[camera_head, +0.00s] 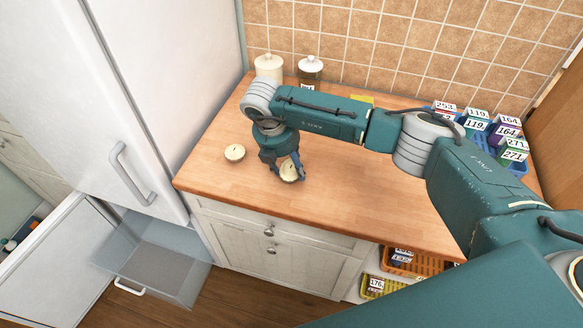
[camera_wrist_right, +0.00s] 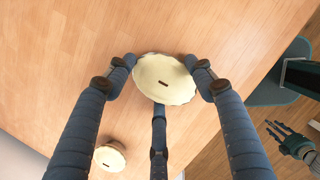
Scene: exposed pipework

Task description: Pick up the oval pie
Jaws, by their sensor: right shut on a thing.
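A pale cream pie with a crimped rim and a small dark slot in its top is between the fingers of my right gripper. It looks oval in the right wrist view (camera_wrist_right: 165,80) and is partly hidden in the head view (camera_head: 289,172). My right gripper (camera_head: 287,170) is shut on this pie, with dark fingers on its sides; whether it touches the counter I cannot tell. A second, rounder pie (camera_head: 234,153) lies on the counter to the left; it also shows in the wrist view (camera_wrist_right: 109,158). My left gripper (camera_wrist_right: 292,138) shows at the wrist view's right edge, fingers spread and empty.
The wooden counter (camera_head: 350,195) is clear around the pies. Two jars (camera_head: 309,72) stand at the back by the tiled wall. A blue crate of numbered boxes (camera_head: 516,163) is at the right. A fridge (camera_head: 160,70) and open glass drawer (camera_head: 150,255) are at the left.

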